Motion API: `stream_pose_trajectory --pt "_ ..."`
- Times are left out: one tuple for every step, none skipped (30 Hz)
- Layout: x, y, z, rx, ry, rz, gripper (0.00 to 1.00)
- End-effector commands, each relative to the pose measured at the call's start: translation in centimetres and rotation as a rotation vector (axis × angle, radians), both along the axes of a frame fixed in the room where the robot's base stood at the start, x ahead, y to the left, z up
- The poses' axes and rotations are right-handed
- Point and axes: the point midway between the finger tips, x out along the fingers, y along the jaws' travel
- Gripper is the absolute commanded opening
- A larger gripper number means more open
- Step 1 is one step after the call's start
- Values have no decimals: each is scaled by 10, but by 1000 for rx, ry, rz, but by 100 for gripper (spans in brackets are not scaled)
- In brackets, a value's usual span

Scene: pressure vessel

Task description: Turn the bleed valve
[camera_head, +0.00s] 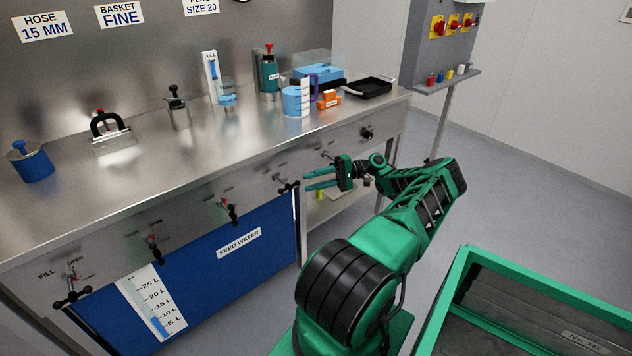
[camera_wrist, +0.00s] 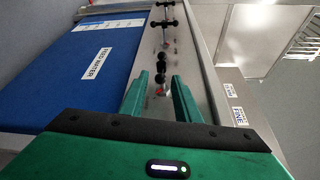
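A row of several black-handled valves runs along the bench's steel front panel. One valve (camera_head: 287,186) is just left of my gripper's fingertips. The wrist view shows a black-handled valve (camera_wrist: 160,78) between and beyond the fingertips. Only the far left valve (camera_head: 72,294) has a readable label, FILL, so I cannot tell which is the bleed valve. My gripper (camera_head: 306,180) is open and empty, its fingers pointing left along the panel. In the wrist view, the two green fingers (camera_wrist: 160,84) stand apart. I cannot tell whether they touch the valve.
A steel bench (camera_head: 130,180) carries jars, a blue cup (camera_head: 32,163) and a black tray (camera_head: 369,87). A blue feed water tank (camera_head: 215,275) is under the panel. A green-framed bin (camera_head: 455,285) stands at the lower right.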

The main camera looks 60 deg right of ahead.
Motion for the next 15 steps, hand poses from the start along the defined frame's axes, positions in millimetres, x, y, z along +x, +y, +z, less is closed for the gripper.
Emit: stream_pose_trajectory --pt "-3 -5 0 0 -2 -3 30" --pt "-5 -7 0 1 -1 -1 30" --pt "-7 -10 0 1 -1 -1 30" --pt "-8 -13 1 1 -1 0 30" --pt "-9 -15 1 1 -1 -1 30" --pt "-11 -16 1 2 1 -1 30" --pt "-12 -17 1 1 2 0 30" --pt "-13 -18 1 2 1 0 30" --pt "-13 -19 1 2 1 0 30" --pt "-14 -19 1 2 1 0 30" --pt "-14 -20 1 2 1 0 30" --pt "-14 -20 1 1 2 1 30" --pt "-14 -20 1 1 2 1 30" --pt "-14 -20 1 1 2 1 30" --pt "-14 -20 1 1 2 1 30"
